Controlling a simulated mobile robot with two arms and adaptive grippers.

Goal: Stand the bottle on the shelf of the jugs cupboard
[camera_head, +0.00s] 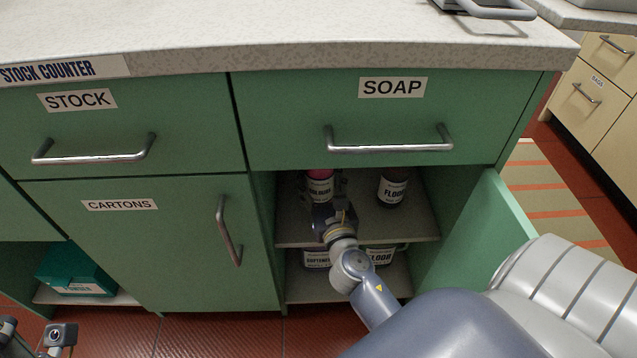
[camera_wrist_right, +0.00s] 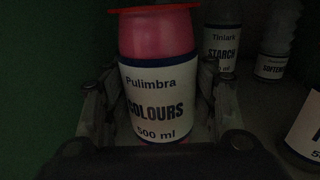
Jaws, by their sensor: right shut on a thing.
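The bottle is pink with a red cap and a white "COLOURS" label; it is in the right wrist view (camera_wrist_right: 158,75) and, partly hidden, in the head view (camera_head: 319,187). My right gripper (camera_head: 330,208) is shut on it, with a finger on each side in the right wrist view (camera_wrist_right: 155,120). Both are inside the open cupboard under the SOAP drawer, above the upper shelf (camera_head: 410,227). The bottle's base is hidden, so I cannot tell whether it touches the shelf. No jugs label is readable. My left gripper (camera_head: 34,333) is at the bottom left, fingers apart, empty.
A FLOOR bottle (camera_head: 393,190) stands right of the held bottle. STARCH (camera_wrist_right: 222,55) and SOFTENER (camera_wrist_right: 272,62) containers stand behind. Labelled containers, including a FLOOR one (camera_head: 381,256), stand below. The open door (camera_head: 508,222) borders the right side. A teal box (camera_head: 75,270) is at left.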

